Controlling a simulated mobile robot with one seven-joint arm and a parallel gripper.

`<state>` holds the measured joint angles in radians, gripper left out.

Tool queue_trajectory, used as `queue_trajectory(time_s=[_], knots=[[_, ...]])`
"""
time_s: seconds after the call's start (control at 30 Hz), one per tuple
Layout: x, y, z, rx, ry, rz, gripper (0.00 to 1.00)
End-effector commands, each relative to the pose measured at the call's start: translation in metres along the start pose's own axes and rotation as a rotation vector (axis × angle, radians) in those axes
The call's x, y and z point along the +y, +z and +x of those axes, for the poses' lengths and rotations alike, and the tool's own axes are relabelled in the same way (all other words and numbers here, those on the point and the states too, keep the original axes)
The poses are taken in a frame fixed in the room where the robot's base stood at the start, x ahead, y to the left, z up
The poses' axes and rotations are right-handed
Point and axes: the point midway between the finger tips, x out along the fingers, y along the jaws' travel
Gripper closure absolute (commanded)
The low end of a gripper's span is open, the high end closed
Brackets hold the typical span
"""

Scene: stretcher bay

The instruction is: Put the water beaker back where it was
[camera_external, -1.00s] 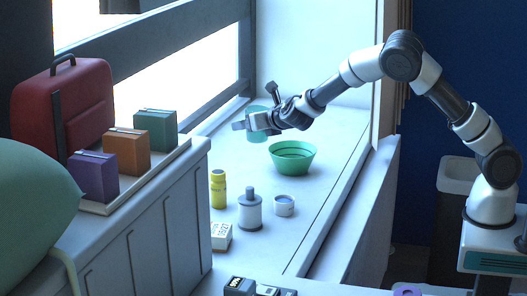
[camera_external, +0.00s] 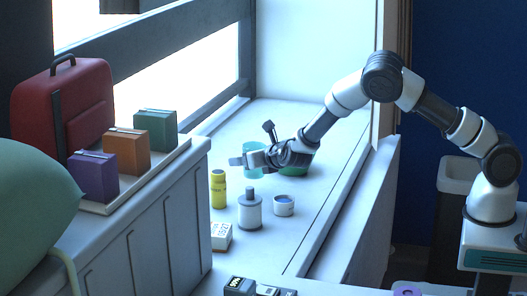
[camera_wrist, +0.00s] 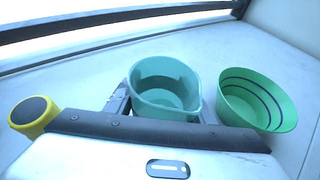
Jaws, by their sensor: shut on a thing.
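The teal water beaker (camera_external: 252,148) is at the window ledge, partly hidden behind my gripper (camera_external: 250,160) in the external view. In the wrist view the beaker (camera_wrist: 165,88) sits upright between the two fingers of my gripper (camera_wrist: 163,108), which are shut on its sides. Its open mouth faces up and its pouring lip points right. I cannot tell whether its bottom touches the ledge.
A green bowl (camera_wrist: 257,98) stands right of the beaker; my arm mostly hides it in the external view. A yellow bottle (camera_external: 218,190), a grey-topped jar (camera_external: 250,212), a small cup (camera_external: 284,205) and a white box (camera_external: 221,236) stand nearer on the ledge (camera_external: 335,150).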

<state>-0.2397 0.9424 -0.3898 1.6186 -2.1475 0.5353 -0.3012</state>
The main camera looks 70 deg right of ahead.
Motion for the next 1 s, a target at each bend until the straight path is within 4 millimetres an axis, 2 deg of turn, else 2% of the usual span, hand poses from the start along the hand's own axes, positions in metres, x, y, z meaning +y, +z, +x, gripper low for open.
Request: queue_trajectory(time_s=[0.23, 0.43, 0.83, 0.87, 0.97, 1.0], knots=[[0.0, -0.019, 0.008, -0.001, 0.0, -0.002, 0.77], [-0.001, -0.043, 0.018, -0.001, -0.001, -0.001, 0.77], [-0.001, -0.048, 0.021, -0.002, 0.0, 0.001, 0.77], [-0.001, -0.048, 0.02, -0.002, 0.0, 0.001, 0.5], [-0.001, -0.047, 0.02, -0.001, 0.0, 0.0, 0.33], [-0.001, -0.047, 0.02, -0.001, 0.0, 0.0, 0.33]])
